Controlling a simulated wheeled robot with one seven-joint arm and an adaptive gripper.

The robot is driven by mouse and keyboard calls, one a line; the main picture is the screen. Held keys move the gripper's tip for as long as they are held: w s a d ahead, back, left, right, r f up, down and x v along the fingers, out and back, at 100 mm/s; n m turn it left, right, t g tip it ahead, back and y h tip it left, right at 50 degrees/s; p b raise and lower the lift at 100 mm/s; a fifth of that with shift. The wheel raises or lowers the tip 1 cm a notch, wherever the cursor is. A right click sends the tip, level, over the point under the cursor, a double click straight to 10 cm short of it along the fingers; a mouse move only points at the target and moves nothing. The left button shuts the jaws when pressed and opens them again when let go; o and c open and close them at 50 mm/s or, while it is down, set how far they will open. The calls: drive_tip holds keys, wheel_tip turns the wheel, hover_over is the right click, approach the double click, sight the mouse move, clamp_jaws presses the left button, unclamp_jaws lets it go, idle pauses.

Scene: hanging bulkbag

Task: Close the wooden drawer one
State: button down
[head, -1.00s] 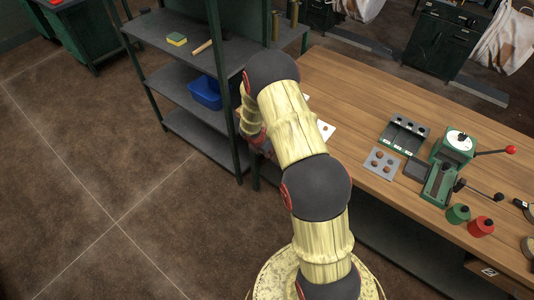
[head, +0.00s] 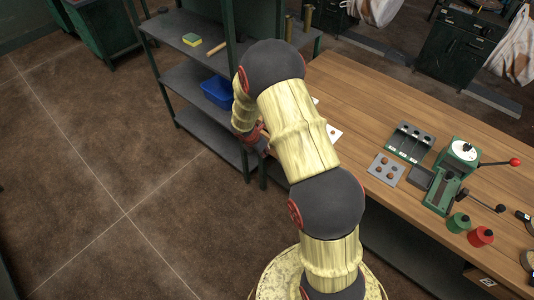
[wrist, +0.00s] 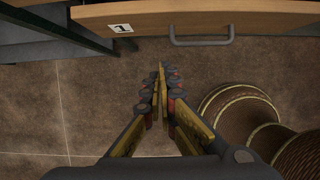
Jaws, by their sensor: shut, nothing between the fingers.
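The wooden drawer one (wrist: 215,20) spans the top of the wrist view, with a white label bearing a 1 (wrist: 120,28) and a grey bar handle (wrist: 202,40). How far it stands out from the bench cannot be told. My gripper (wrist: 162,72) is shut and empty, with its fingertips pointing toward the drawer front, just left of and short of the handle in the picture. No contact with the drawer shows. In the head view my arm hides this drawer, and only part of my gripper (head: 258,140) shows beside the left end of the wooden workbench (head: 350,95).
A dark metal shelf (head: 185,78) with a blue bin (head: 217,92) stands left of the bench. A green press (head: 450,175), a red pot (head: 481,236) and a green pot (head: 458,222) stand on the bench. The brown floor (head: 80,160) at left is clear.

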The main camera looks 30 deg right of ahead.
drive_tip(key=s+a+f+n+g+h+b, duration=0.15)
drive_tip(key=s+a+f+b, duration=0.3)
drive_tip(key=f, duration=0.65)
drive_tip(key=s+a+f+n+h+b, duration=0.3)
drive_tip(key=a+f, duration=0.2)
drive_tip(key=f, duration=0.7)
drive_tip(key=w+d+r+m+t+h, duration=0.2)
drive_tip(key=w+r+t+h, duration=0.15)
drive_tip(key=r, duration=0.25)
drive_tip(key=w+d+r+m+t+h, duration=0.1)
drive_tip(key=w+r+m+t+h, duration=0.15)
drive_tip(key=r+h, duration=0.3)
drive_tip(key=b+x, duration=0.4)
drive_tip(key=x, duration=1)
drive_tip(key=shift+w+d+b, duration=0.15)
drive_tip(key=shift+w+b, duration=0.05)
drive_tip(key=shift+b, duration=0.1)
drive_tip(key=shift+y, duration=0.25)
